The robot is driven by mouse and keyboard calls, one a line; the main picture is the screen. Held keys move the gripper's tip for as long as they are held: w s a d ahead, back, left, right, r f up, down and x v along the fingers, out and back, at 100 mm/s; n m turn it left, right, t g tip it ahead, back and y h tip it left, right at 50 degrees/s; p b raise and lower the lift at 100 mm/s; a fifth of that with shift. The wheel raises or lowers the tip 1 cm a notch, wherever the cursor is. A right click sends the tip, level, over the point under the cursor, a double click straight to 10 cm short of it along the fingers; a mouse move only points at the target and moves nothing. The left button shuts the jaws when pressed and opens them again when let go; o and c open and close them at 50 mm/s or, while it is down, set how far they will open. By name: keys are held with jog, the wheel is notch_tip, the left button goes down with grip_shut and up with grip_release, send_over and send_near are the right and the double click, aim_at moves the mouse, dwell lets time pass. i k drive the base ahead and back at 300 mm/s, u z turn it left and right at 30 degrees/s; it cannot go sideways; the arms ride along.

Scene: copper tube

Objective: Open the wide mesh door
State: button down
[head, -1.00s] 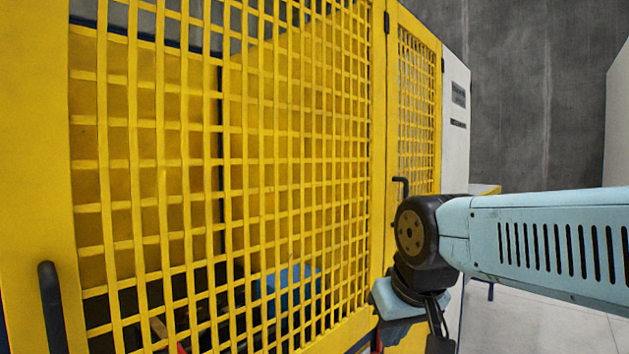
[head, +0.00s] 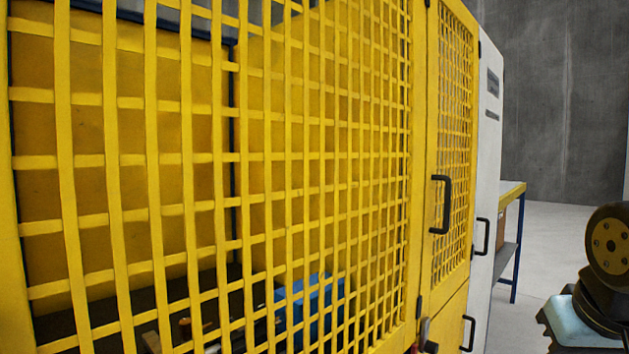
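The wide mesh door (head: 187,160) fills the left and middle of the head view, a yellow grid with square openings. Its right edge meets the yellow post (head: 418,150), with dark hinge-like pieces there. It looks in line with the frame, but its left edge is cut off or barely in view, so I cannot tell whether it stands slightly ajar. Its handle is not in view. My gripper is out of view; only a dark joint and pale blue part of my arm show at the lower right, apart from the door.
A narrow mesh door (head: 455,130) with a dark handle (head: 441,204) stands right of the post. A blue object (head: 310,305) sits behind the mesh. Grey floor (head: 550,245) is open at right.

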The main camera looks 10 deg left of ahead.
aim_at(17, 335)
jog(key=u, duration=0.15)
jog(key=k, duration=0.5)
jog(key=u, duration=0.95)
jog(key=i, duration=0.6)
jog(key=u, duration=0.05)
jog(key=k, duration=1)
jog(key=z, duration=0.25)
